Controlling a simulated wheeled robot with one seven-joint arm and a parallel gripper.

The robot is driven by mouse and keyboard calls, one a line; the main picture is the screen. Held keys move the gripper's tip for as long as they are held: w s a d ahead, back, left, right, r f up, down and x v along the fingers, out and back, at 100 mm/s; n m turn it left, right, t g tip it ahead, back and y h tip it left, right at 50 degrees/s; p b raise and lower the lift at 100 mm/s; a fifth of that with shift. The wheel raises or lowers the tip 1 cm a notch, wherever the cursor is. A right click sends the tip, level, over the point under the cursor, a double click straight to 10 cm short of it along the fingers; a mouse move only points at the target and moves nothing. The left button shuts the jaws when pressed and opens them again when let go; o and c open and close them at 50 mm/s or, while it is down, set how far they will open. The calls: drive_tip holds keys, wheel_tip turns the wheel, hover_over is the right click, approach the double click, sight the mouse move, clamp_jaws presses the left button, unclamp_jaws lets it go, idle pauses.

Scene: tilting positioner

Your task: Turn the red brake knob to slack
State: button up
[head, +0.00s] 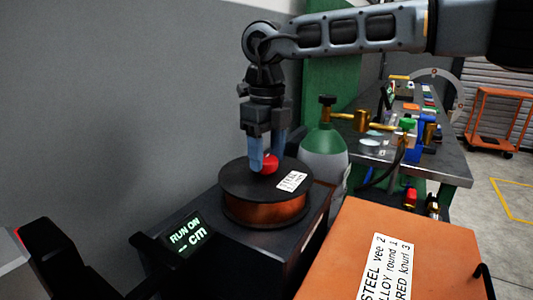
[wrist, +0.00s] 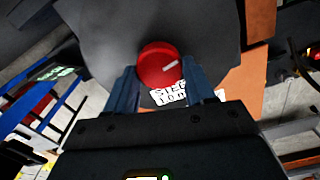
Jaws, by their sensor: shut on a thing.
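The red brake knob (head: 270,163) sits on top of a dark round spool (head: 240,183) with copper-coloured winding. My gripper (head: 263,160) points straight down from above, its blue fingers at the knob. In the wrist view the knob (wrist: 160,66) is round and red, with a pale mark toward its right side. The blue fingertips (wrist: 160,85) stand on either side of it and are shut on it. A white label (head: 292,181) lies on the spool top beside the knob; the fingers partly cover its lettering in the wrist view.
A dark display (head: 187,236) reading "RUN ON -- cm" stands at the front left of the spool's dark base. An orange box (head: 345,230) with a printed label is at the front right. A green and white gas cylinder (head: 323,150) and a cluttered workbench (head: 455,165) stand behind.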

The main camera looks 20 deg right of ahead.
sight(267, 158)
drive_tip(key=n, duration=0.4)
drive_tip(key=shift+n, duration=0.3)
drive_tip(key=n, duration=0.3)
drive_tip(key=shift+w+d+n, duration=0.1)
drive_tip(key=shift+w+n, duration=0.05)
drive_tip(key=shift+n, duration=0.25)
drive_tip(key=n, duration=0.3)
drive_tip(key=shift+p, duration=0.3)
drive_tip(key=shift+w+n, duration=0.1)
drive_tip(key=shift+n, duration=2)
drive_tip(key=o, duration=1.1)
drive_tip(key=shift+c, duration=0.2)
drive_tip(key=shift+r, duration=0.1)
drive_tip(key=shift+r+b, duration=0.3)
drive_tip(key=shift+r, duration=3.55)
